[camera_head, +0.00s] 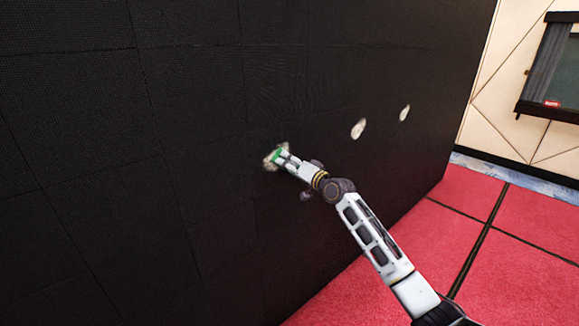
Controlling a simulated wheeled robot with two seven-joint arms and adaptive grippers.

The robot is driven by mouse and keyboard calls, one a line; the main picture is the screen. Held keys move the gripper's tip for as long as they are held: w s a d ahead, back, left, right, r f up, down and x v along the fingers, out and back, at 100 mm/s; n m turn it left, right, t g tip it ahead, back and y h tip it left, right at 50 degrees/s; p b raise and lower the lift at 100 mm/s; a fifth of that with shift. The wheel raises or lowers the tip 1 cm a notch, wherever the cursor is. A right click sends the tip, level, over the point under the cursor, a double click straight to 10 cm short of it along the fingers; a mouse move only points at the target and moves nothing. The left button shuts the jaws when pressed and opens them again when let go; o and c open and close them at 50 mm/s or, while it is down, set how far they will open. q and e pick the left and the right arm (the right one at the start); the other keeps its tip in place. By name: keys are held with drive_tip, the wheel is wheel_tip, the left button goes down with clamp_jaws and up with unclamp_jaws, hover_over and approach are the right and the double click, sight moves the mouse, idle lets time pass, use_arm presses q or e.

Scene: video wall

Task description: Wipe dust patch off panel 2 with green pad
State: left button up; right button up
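Three pale dust patches show on the black panelled wall. The nearest dust patch (268,164) is partly hidden behind a small green pad (279,155) and my gripper. The middle dust patch (358,129) and the far dust patch (405,113) are uncovered. My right gripper (284,157) comes in from the lower right and is shut on the green pad, which lies over the nearest patch at the wall. Whether the pad presses on the wall is hard to tell. No panel numbers are visible. My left gripper is not in view.
The black video wall (90,120) fills the left and middle, with thin seams between panels. A red tiled floor (520,250) lies at the lower right. A dark-framed board (555,75) hangs on a beige wall (490,110) at the right.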

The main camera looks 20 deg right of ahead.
drive_tip(key=shift+w+d+f+b, duration=0.1)
drive_tip(key=shift+w+d+b, duration=0.1)
drive_tip(key=shift+d+b, duration=0.5)
drive_tip(key=shift+w+d+f+b, duration=0.1)
drive_tip(key=shift+w+d+b, duration=0.1)
drive_tip(key=shift+d+b, duration=0.45)
drive_tip(key=shift+w+d+r+b, duration=0.1)
drive_tip(key=shift+w+d+b, duration=0.1)
drive_tip(key=shift+d+b, duration=0.2)
drive_tip(key=shift+r, duration=0.1)
drive_tip(key=shift+a+p, duration=0.35)
drive_tip(key=shift+p, duration=0.3)
drive_tip(key=shift+s+a+p, duration=0.3)
drive_tip(key=shift+a+p, duration=0.35)
drive_tip(key=shift+p, duration=0.05)
drive_tip(key=shift+s+a+p, duration=0.25)
drive_tip(key=shift+a+p, duration=0.4)
drive_tip(key=shift+p, duration=0.05)
drive_tip(key=shift+s+a, duration=0.1)
drive_tip(key=shift+a, duration=0.15)
